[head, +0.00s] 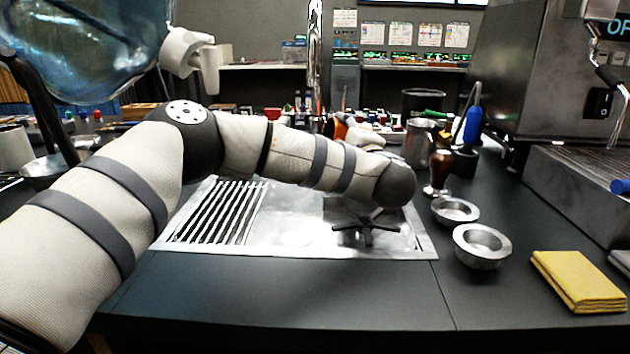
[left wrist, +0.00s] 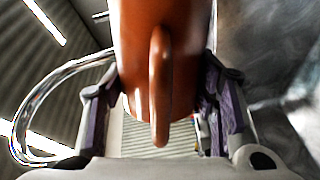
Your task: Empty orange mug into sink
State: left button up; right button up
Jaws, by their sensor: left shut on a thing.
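The orange mug (head: 340,130) shows as a small patch beyond my left arm in the head view, near the far side of the sink. In the left wrist view the mug (left wrist: 185,60) fills the space between the purple finger pads, its handle facing the camera. My left gripper (left wrist: 160,85) is shut on it. In the head view the gripper is mostly hidden by my arm. The mug's opening and contents are hidden, and I cannot tell its tilt. The steel sink (head: 290,240) lies below my arm. My right gripper is not in view.
A tall chrome faucet (head: 315,60) stands behind the sink. A slatted drain rack (head: 215,212) covers its left part. Right of it are a steel pitcher (head: 417,143), two metal bowls (head: 482,246), a yellow cloth (head: 578,281) and the espresso machine (head: 530,75). The front counter is clear.

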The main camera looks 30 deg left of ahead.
pick_arm(q)
jog(key=shift+s+f, duration=0.1)
jog(key=shift+f, duration=0.45)
jog(key=shift+s+a+r+n+b, duration=0.1)
jog(key=shift+s+a+n+b, duration=0.1)
jog(key=shift+a+n+b, duration=0.15)
jog(key=shift+s+f+n, duration=0.2)
jog(key=shift+n, duration=0.15)
jog(key=shift+r, duration=0.35)
jog(key=shift+f, duration=0.3)
jog(key=shift+s+a+r+n, duration=0.1)
jog(key=shift+r+n, duration=0.15)
jog(key=shift+n, duration=0.15)
jog(key=shift+f, duration=0.15)
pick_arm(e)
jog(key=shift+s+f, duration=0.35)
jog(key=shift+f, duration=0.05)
pick_arm(q)
jog(key=shift+a, duration=0.1)
jog(key=shift+s+a+r+n+p, duration=0.1)
jog(key=shift+s+r+n+p, duration=0.05)
jog(key=shift+n, duration=0.45)
jog(key=shift+s+a+r+n+p, duration=0.1)
jog(key=shift+s+r+n+p, duration=0.05)
jog(key=shift+n, duration=0.45)
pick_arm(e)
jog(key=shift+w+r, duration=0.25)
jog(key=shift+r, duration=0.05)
